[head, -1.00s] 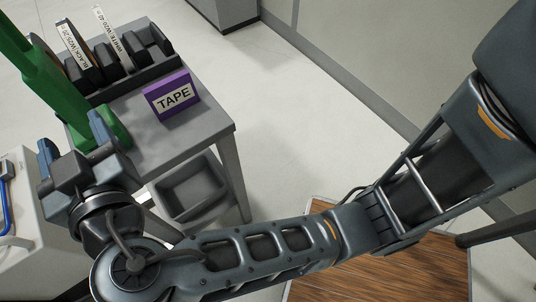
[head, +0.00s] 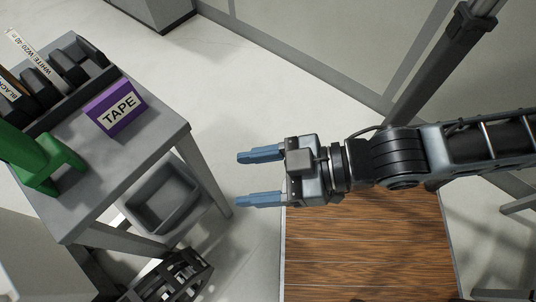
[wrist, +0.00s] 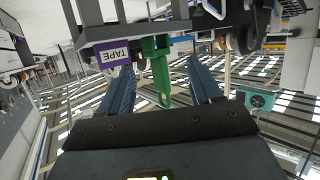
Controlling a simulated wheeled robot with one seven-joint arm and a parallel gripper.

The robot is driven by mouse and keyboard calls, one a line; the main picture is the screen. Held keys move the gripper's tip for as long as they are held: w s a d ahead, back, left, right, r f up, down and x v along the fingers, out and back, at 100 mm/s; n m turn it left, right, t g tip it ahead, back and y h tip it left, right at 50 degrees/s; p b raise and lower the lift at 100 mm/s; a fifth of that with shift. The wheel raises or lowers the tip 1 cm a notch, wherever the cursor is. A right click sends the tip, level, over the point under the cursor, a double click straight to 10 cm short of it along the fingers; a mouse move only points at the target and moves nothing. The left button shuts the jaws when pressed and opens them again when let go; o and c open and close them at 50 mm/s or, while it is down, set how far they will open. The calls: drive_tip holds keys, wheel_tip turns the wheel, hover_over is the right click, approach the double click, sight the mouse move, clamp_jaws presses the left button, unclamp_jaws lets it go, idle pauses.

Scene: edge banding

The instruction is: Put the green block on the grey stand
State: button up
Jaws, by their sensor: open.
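The green block (head: 42,162) stands on the grey stand (head: 140,152), near its front left part. Its upper part is cut off by the left edge of the head view. My gripper (head: 239,179) is open and empty, to the right of the stand and clear of the block, with its fingers pointing left. In the wrist view, which is upside down, the green block (wrist: 157,68) shows beyond and between the two open fingers, apart from them.
A purple TAPE sign (head: 115,105) and a dark rack (head: 68,75) of tape rolls sit on the stand. A grey bin (head: 162,193) is below it. A wooden platform (head: 370,245) lies under my arm. Pale floor is free between.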

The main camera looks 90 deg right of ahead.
drive_tip(key=shift+m+t+h, duration=0.4)
drive_tip(key=shift+m, duration=0.1)
drive_tip(key=s+r, duration=0.1)
drive_tip(key=s+d+r, duration=0.1)
drive_tip(key=s+r, duration=0.1)
drive_tip(key=shift+d, duration=0.2)
drive_tip(key=shift+r+p, duration=0.4)
